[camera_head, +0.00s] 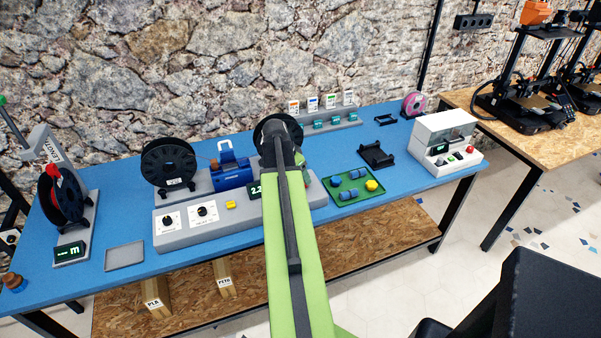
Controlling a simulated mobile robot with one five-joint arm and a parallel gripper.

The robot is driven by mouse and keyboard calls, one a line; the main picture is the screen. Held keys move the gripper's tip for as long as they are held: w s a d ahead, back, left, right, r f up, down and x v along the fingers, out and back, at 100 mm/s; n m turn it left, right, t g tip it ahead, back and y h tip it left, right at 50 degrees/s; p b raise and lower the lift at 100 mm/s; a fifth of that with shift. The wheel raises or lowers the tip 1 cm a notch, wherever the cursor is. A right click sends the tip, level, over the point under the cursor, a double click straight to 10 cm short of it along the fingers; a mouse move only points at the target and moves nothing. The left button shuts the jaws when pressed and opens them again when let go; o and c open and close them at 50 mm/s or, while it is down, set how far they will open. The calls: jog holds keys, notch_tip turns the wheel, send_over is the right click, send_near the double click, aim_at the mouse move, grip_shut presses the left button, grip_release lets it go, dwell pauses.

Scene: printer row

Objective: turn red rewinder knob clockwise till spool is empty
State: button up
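The rewinder is a grey unit with a sloped front panel (180,237) on the blue table. A black spool (168,163) stands at its left, and a second black spool (268,130) is partly hidden behind my arm. The panel carries two black dials on white plates (203,211), a yellow part (230,205) and a partly covered green display (254,192). I cannot make out a red knob on the panel; my arm covers part of it. My gripper (297,157) is over the rewinder's right part; its fingers are not clear.
A black spool with a red part (54,172) stands at the left, by an empty grey tray (125,256). A green tray (362,199) holds blue parts and a yellow knob. A white box (436,135) with a red button stands right. Bare blue tabletop (420,185) lies in front of it.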

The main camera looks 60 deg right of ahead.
jog(key=p+v, duration=1.1)
jog(key=v, duration=0.2)
jog(key=shift+a+r, duration=0.2)
jog(key=shift+r, duration=0.1)
